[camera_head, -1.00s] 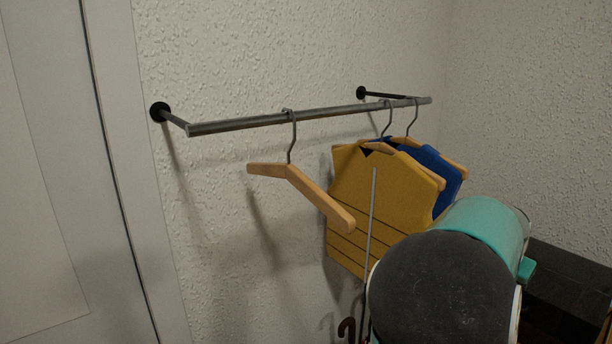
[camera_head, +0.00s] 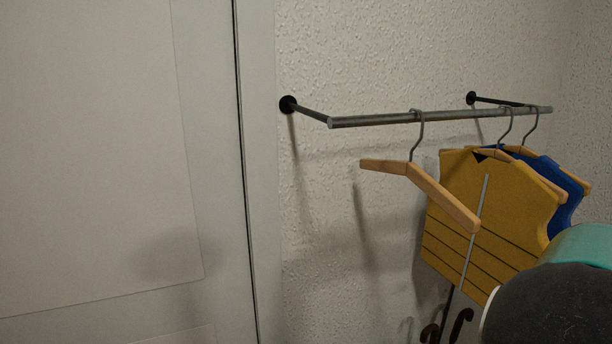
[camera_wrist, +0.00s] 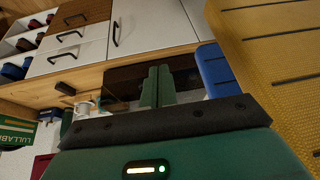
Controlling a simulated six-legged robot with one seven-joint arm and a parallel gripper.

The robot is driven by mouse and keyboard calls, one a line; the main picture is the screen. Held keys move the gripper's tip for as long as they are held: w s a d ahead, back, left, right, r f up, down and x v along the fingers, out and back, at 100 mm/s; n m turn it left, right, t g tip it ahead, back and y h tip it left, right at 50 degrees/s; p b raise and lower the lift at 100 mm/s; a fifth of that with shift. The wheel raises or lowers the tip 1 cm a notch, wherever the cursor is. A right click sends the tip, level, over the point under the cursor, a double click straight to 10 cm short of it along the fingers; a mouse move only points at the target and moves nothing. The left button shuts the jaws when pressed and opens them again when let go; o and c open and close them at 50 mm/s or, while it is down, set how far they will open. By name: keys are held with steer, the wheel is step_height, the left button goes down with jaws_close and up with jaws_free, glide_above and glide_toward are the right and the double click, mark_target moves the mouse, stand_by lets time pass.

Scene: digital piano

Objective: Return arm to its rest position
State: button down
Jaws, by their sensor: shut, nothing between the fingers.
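My gripper (camera_wrist: 155,87) shows in the wrist view as two green fingers pressed together with nothing between them. It points toward a dark piece of furniture (camera_wrist: 120,82) and a wooden surface. In the head view my arm shows only as a rounded dark and teal part at the lower right, in front of the hanging clothes; the fingers are hidden there.
A metal rail (camera_head: 440,117) on the wall holds an empty wooden hanger (camera_head: 432,190), a yellow vest (camera_head: 490,205) and a blue garment (camera_head: 566,186). The yellow vest is close on the right of the wrist view (camera_wrist: 285,60). A pale door (camera_head: 100,150) is at left. White cabinets (camera_wrist: 150,25) show too.

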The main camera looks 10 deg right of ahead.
steer(key=w+a+r+n+t+y, duration=0.15)
steer(key=w+a+n, duration=0.25)
steer(key=a, duration=0.9)
steer(key=w+a+r+n+t+y, duration=0.1)
steer(key=w+a+n+t+y, duration=0.15)
steer(key=a, duration=1.15)
steer(key=s+a+n, duration=0.4)
steer(key=a, duration=0.6)
steer(key=s+a+n, duration=0.4)
steer(key=a, duration=0.6)
steer(key=shift+a+n+y, duration=0.2)
steer(key=shift+n+y, duration=0.15)
steer(key=shift+y, duration=0.05)
steer(key=shift+f, duration=0.1)
